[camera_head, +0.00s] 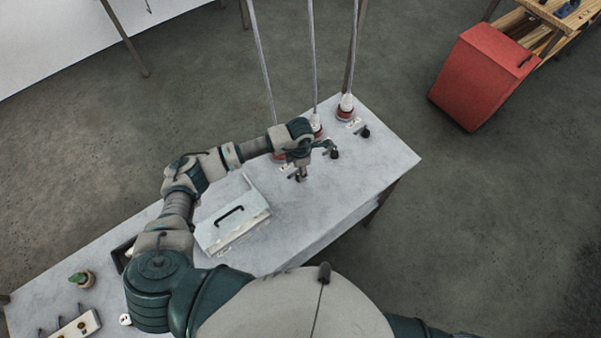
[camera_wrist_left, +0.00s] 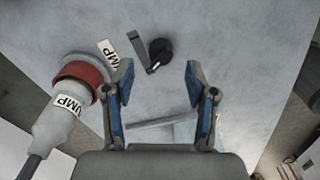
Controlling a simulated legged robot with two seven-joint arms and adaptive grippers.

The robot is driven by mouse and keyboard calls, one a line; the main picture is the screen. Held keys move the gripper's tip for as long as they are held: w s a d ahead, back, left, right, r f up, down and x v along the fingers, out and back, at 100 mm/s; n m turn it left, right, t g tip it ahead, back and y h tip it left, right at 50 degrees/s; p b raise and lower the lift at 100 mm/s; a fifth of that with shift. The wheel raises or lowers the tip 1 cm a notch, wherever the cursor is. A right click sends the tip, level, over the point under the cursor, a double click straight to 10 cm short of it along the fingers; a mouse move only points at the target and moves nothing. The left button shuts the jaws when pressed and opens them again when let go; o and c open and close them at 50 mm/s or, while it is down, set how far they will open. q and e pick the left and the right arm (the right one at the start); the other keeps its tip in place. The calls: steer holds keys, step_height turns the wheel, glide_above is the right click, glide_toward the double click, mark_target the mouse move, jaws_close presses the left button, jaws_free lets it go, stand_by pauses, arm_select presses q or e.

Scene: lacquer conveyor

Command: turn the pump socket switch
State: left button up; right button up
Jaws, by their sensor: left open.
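The pump switch, a black round knob with a grey lever-like part, shows in the left wrist view (camera_wrist_left: 160,50) on the grey table top. A label partly reading "UMP" lies beside it. Left of it is a red-collared socket (camera_wrist_left: 82,75) with a white plug (camera_wrist_left: 55,120) whose label reads "UMP". My left gripper (camera_wrist_left: 159,66) is open, its two fingers apart, with the knob just beyond and between the fingertips; I see no contact. In the head view my left gripper (camera_head: 302,174) points down at the nearest switch and partly hides it. My right gripper is not in view.
Two more black switches (camera_head: 334,153) (camera_head: 365,132) stand further right by their sockets (camera_head: 345,112). Cables rise from the sockets. A pale box with a black handle (camera_head: 230,217) sits near my arm. A red cabinet (camera_head: 480,75) stands beyond the table (camera_head: 370,185).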

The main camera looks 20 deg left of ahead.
arm_select(q)
step_height(320, 180, up, 8)
steer(key=shift+f, duration=0.25)
stand_by(0.5)
